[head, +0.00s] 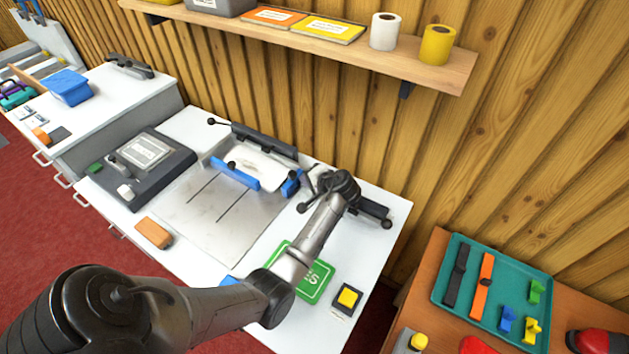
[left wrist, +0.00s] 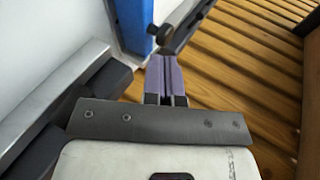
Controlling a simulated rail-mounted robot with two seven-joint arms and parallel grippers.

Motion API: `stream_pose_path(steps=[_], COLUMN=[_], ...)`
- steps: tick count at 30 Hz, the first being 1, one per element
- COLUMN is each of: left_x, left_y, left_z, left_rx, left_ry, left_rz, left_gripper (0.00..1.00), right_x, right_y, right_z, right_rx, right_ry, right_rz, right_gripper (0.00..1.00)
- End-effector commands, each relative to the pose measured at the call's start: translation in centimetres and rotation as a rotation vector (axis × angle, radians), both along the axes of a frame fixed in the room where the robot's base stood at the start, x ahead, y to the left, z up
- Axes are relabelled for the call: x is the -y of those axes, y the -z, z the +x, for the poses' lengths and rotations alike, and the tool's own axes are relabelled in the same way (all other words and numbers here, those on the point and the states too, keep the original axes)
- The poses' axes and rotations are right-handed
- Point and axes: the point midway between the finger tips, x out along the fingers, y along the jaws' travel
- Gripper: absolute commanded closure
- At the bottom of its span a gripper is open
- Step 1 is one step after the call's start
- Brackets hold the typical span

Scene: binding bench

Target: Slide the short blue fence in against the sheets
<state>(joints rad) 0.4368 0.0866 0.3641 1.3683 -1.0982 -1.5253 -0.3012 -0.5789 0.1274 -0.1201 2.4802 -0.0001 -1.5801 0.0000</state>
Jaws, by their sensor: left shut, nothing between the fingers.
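The short blue fence (head: 291,183) stands upright at the right end of the white sheets (head: 262,166) on the grey metal plate (head: 205,222). In the left wrist view a blue upright face (left wrist: 134,24) with a black knob is just beyond my fingers. A longer blue fence (head: 235,174) runs along the near side of the sheets. My left gripper (head: 309,184) is beside the short fence, on its right, partly hidden by my wrist. In the left wrist view its fingers (left wrist: 164,62) are together and empty. Contact with the fence cannot be told. My right gripper is out of view.
A dark clamp bar (head: 264,138) stands behind the sheets. A dark device (head: 140,160) is on the left, and an orange block (head: 154,233) lies before it. A green sign (head: 318,280) and a yellow button (head: 348,298) are on the right. A wooden shelf (head: 330,50) overhangs the back.

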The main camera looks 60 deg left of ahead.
Motion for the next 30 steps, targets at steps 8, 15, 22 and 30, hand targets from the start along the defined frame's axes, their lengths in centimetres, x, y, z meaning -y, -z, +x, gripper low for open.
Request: stream_pose_path(steps=[8,15,22,30], left_x=[-2.4,-2.9,-2.9,-5.3], left_y=[1.4,1.7,1.7,1.3], left_z=[-0.5,-0.6,-0.6,-1.7], left_rx=[0.0,0.001,0.001,-0.002], left_ry=[-0.001,-0.001,-0.001,-0.003], left_rz=[0.0,-0.001,-0.001,0.001], left_gripper=[1.0,1.0,1.0,1.0], right_x=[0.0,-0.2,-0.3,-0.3], right_y=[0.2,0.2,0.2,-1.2], right_z=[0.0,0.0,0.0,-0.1], right_rx=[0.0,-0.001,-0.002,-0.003], right_ry=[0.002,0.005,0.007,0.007], right_rz=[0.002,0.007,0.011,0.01], right_gripper=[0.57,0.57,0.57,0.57])
